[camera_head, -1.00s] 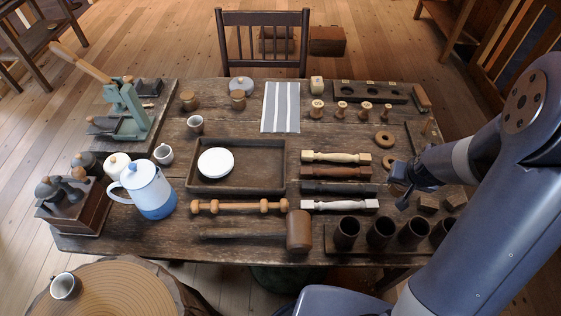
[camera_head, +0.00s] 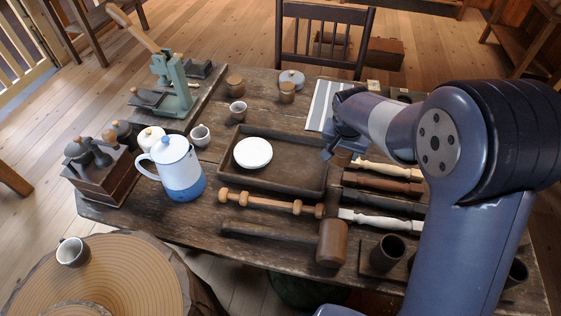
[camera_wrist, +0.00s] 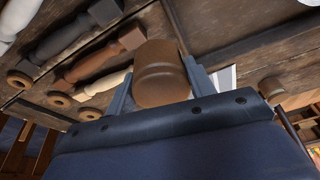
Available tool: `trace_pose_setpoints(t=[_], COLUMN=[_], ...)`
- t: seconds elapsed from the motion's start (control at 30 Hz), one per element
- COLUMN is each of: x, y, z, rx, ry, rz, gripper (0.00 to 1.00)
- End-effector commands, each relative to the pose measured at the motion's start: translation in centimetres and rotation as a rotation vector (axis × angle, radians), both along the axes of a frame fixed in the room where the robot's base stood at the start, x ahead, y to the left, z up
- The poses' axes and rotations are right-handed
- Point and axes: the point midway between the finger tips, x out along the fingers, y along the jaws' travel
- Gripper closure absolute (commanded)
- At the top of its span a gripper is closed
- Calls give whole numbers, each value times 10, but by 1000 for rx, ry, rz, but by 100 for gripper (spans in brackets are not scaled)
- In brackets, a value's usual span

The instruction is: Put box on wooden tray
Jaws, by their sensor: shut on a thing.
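In the wrist view a round brown wooden box (camera_wrist: 162,75) sits between the two fingers of my gripper (camera_wrist: 160,88), which is shut on it. In the head view my gripper (camera_head: 335,146) is at the right end of the dark wooden tray (camera_head: 297,168), above table level. The box is mostly hidden there by the gripper and arm. The tray is rectangular with low walls, and a white round dish (camera_head: 252,152) lies in its left part. The right part of the tray floor is bare.
A turned wooden spindle (camera_head: 270,202) and a mallet (camera_head: 331,243) lie in front of the tray. Pale and dark spindles (camera_head: 380,221) lie to its right. A blue-white pot (camera_head: 177,168) stands at left, and a small cup (camera_head: 238,112) behind the tray.

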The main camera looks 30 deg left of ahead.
Motion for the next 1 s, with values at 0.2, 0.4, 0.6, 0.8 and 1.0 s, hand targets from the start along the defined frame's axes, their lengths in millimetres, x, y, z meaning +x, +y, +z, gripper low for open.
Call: trace_pose_setpoints(t=[0.2, 0.4, 0.6, 0.8, 1.0], x=[-28, -39, -40, -39, -40], y=[68, 89, 89, 90, 89], z=[11, 10, -26, -47, -69], rx=[-7, -12, -14, -11, -14], ry=[23, 36, 38, 35, 38], rz=[2, -5, -7, -7, -7], gripper=[75, 75, 75, 75, 75])
